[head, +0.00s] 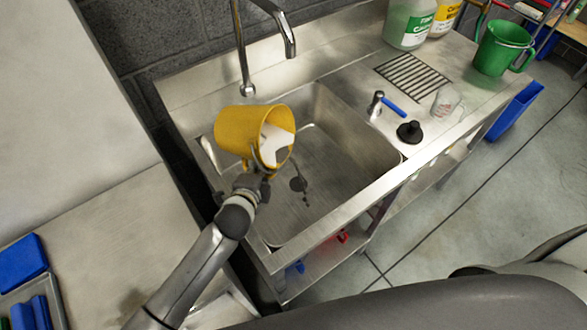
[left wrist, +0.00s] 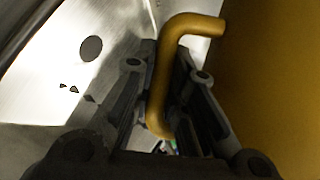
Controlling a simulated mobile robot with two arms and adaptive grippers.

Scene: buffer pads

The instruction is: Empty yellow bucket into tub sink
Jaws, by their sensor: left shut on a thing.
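The yellow bucket (head: 236,130) is held tilted on its side above the tub sink (head: 350,150), its mouth facing right. Something white and grey shows inside its mouth; I cannot tell whether it is contents or the inner wall. My left gripper (head: 258,180) is shut on the bucket's handle. In the left wrist view the yellow handle (left wrist: 168,75) passes between the fingers of the gripper (left wrist: 160,90), with the bucket wall (left wrist: 275,70) at the right. The sink floor shows a dark round drain and a few small dark bits. My right gripper is out of view.
A faucet (head: 283,35) hangs over the sink's back. On the counter to the right are a small tap with a blue lever (head: 393,106), a black plunger-like piece (head: 409,131), a clear cup (head: 446,101), a green bucket (head: 500,50) and bottles (head: 408,25).

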